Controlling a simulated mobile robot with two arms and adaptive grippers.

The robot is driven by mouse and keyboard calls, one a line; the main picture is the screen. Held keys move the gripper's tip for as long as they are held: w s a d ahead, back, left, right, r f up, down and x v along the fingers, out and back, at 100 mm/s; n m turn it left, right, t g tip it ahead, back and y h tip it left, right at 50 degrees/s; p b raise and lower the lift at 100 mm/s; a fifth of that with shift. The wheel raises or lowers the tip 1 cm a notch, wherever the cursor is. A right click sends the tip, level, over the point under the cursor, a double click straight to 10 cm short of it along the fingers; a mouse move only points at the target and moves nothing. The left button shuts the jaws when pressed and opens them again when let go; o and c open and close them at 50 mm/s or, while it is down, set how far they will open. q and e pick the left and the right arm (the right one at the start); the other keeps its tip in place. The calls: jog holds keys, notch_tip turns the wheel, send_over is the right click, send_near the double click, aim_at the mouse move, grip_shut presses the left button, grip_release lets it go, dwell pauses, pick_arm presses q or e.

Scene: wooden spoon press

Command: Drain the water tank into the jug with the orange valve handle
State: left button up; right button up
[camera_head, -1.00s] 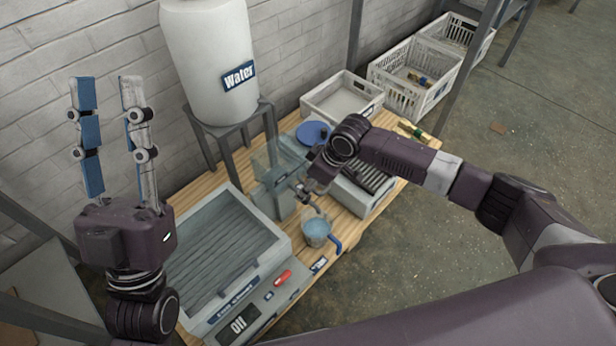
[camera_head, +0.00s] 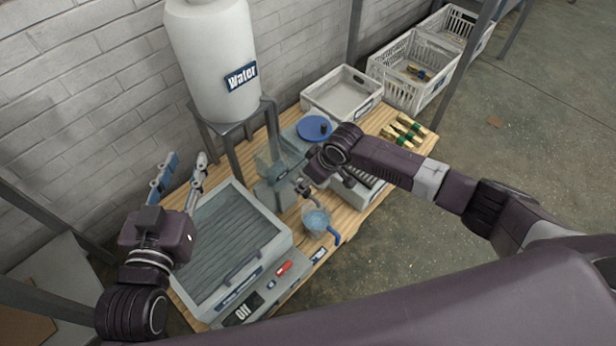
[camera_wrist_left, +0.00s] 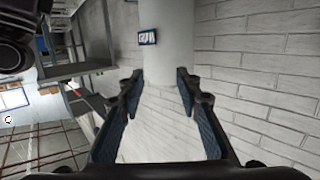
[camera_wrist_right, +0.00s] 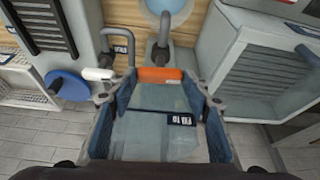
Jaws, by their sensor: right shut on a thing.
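The orange valve handle (camera_wrist_right: 160,75) lies between the fingertips of my right gripper (camera_wrist_right: 158,92), which is shut on it. A clear tank (camera_wrist_right: 150,132) with a dark-blue label shows between the fingers. A clear jug (camera_head: 317,220) with a blue handle stands below the spouts and holds pale-blue water; part of it shows in the right wrist view (camera_wrist_right: 168,6). A large white tank labelled "Water" (camera_head: 205,55) stands on a grey stand. My left gripper (camera_head: 186,164) is open and empty, left of the white tank's stand.
A grey press box (camera_head: 222,305) with a red switch and an "Off" display is at the front left. A blue disc (camera_head: 314,128), green-and-gold pieces (camera_head: 405,130) and a white crate (camera_head: 342,96) are farther back. A white handle (camera_wrist_right: 97,74) is beside the orange one.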

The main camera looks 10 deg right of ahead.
jog(key=shift+m+t+p, duration=0.3)
jog(key=shift+m+p, duration=0.2)
jog(key=shift+p, duration=0.45)
pick_arm(q)
jog(key=s+a+f+g+y, duration=0.1)
jog(key=s+a+f+g, duration=0.2)
jog(key=s+f+g, duration=0.3)
notch_tip(320, 180, down, 5)
jog(key=shift+r+y, duration=0.15)
jog(key=shift+y, duration=0.25)
jog(key=shift+s, duration=0.1)
pick_arm(e)
jog(key=o, duration=1.2)
jog(key=shift+c, duration=0.2)
jog(key=v, duration=1.2)
jog(key=shift+a, duration=0.2)
jog(key=shift+w+r, duration=0.1)
